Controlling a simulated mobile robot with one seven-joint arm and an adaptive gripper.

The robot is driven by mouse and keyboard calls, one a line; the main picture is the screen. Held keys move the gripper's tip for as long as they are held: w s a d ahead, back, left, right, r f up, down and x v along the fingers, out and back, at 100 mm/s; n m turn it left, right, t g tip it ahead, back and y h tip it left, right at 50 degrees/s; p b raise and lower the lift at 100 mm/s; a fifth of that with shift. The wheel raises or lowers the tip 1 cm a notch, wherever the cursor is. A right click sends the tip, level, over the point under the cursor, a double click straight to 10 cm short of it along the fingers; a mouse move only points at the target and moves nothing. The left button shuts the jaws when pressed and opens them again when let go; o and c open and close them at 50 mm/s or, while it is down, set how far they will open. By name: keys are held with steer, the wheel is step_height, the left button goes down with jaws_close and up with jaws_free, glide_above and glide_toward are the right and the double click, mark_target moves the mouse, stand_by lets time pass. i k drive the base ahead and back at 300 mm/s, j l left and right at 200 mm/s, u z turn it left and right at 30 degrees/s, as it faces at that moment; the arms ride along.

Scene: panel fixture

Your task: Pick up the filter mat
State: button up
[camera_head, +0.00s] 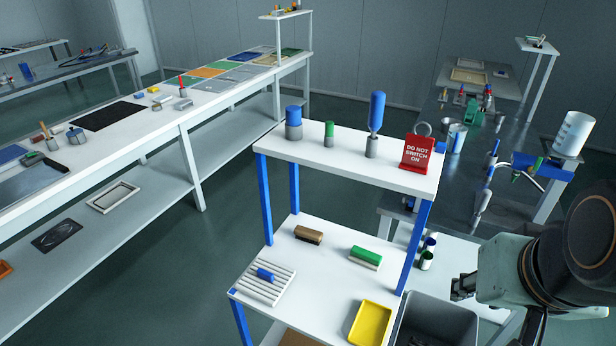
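I cannot tell for certain which thing is the filter mat. A white ribbed, flat piece (254,287) lies at the left of the lower shelf, with a small blue cylinder (266,274) on it. A pale rectangular frame with a grey inside (113,197) lies on the long bench's lower shelf. My gripper (462,288) is at the right, beside the grey bin and apart from both pieces. Its dark fingers show small and partly side-on, so its opening is unclear. I see nothing held in it.
The white two-level stand (335,160) has blue posts and carries bottles and a red sign (417,153) on top. Its lower shelf holds two brushes (365,257) and a yellow tray (370,323). A grey bin (436,322) stands near my gripper. Floor is free at left.

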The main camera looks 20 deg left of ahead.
mark_target(264, 282)
steer(key=u, duration=1.4)
